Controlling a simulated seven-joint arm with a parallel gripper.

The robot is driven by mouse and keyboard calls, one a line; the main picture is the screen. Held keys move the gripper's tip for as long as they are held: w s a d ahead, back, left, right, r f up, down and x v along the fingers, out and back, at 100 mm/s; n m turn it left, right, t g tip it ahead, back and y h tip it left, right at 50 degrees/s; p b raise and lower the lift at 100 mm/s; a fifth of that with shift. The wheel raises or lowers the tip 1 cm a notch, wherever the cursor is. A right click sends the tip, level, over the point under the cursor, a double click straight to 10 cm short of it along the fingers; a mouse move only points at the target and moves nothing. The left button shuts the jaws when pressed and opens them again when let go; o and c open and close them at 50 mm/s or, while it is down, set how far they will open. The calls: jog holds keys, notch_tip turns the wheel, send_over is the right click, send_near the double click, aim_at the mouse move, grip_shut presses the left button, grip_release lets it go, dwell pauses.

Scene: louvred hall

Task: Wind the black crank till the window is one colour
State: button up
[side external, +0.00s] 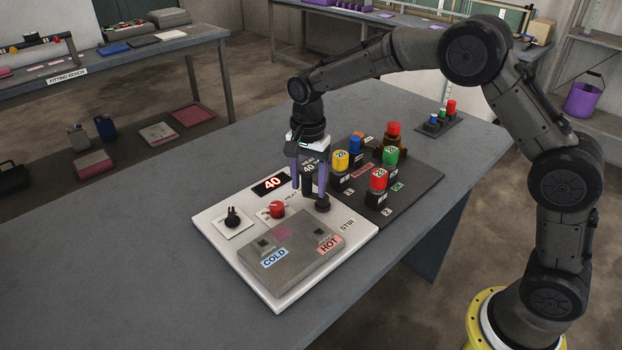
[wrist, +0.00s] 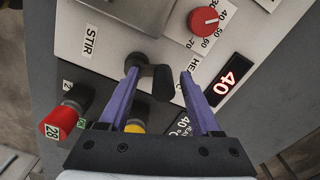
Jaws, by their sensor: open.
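The black crank (wrist: 163,84) is beside the STIR label on a white panel (side external: 216,236). Its hub (side external: 322,204) shows at the panel's right side in the side view. My gripper (side external: 308,190), with purple fingers, points down over it. In the wrist view the open fingers (wrist: 159,74) stand on either side of the crank's handle; I cannot tell whether they touch it. A grey plate (side external: 290,258) with COLD and HOT labels bears a blotchy pink patch (side external: 283,231), seemingly the window, on grey.
The panel has a red dial (side external: 277,209), a black knob (side external: 232,218) and a display (side external: 269,183) reading 40. A dark board (side external: 422,186) with several coloured, numbered buttons stands close behind the gripper. The table's left side (side external: 120,260) is clear.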

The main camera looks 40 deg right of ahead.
aim_at(308, 175)
jog(key=shift+r, duration=3.6)
